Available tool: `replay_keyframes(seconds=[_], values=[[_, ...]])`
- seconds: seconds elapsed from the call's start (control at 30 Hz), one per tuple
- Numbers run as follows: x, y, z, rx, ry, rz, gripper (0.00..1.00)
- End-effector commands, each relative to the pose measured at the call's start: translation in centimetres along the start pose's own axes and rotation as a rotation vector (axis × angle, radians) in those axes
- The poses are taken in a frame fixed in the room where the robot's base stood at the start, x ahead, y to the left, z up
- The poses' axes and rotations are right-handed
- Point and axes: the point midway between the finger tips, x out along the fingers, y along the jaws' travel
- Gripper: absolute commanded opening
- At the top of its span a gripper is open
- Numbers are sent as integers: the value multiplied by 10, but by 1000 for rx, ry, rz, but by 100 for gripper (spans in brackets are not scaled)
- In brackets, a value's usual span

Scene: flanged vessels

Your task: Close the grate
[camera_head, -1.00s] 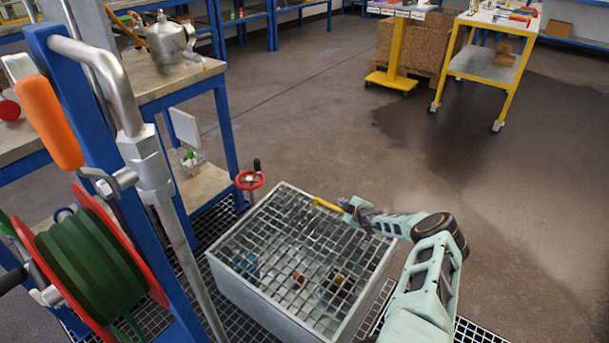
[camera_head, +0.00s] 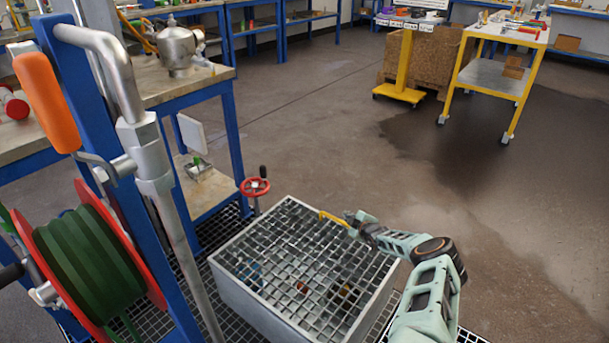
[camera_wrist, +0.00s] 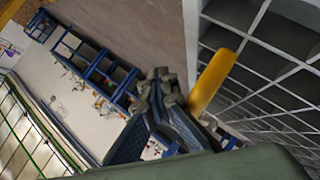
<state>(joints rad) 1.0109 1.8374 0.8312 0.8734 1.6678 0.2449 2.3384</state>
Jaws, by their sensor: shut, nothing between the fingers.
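The grey metal grate (camera_head: 300,262) lies over the open-topped grey box (camera_head: 262,310); I cannot tell whether it is fully seated. A yellow handle (camera_head: 335,219) is at the grate's far right edge. In the wrist view the yellow handle (camera_wrist: 213,80) stands out near the grate bars (camera_wrist: 262,70). My gripper (camera_head: 352,219) is beside the handle at that edge. Its fingers (camera_wrist: 158,100) are shut and empty, left of the handle in the wrist view. I cannot tell whether they touch it. Small objects inside the box show dimly through the bars.
A red handwheel (camera_head: 255,186) stands just behind the box. A blue-framed workbench (camera_head: 185,90) and a green hose reel (camera_head: 90,255) are on the left. A yellow cart (camera_head: 495,75) is at the back right. The floor right of the box is clear.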

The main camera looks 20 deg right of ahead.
Motion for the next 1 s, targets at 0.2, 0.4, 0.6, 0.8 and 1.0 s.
replay_keyframes(seconds=[0.2, 0.4, 0.6, 0.8, 1.0], values=[[0, -33, 6, 3, -13, -45, 0], [-12, -30, 8, 7, -14, -39, 0], [-29, -24, 5, 4, -8, -35, 0], [-55, -19, 2, 1, -5, -29, 0], [-84, -13, 1, 0, -3, -20, 0]])
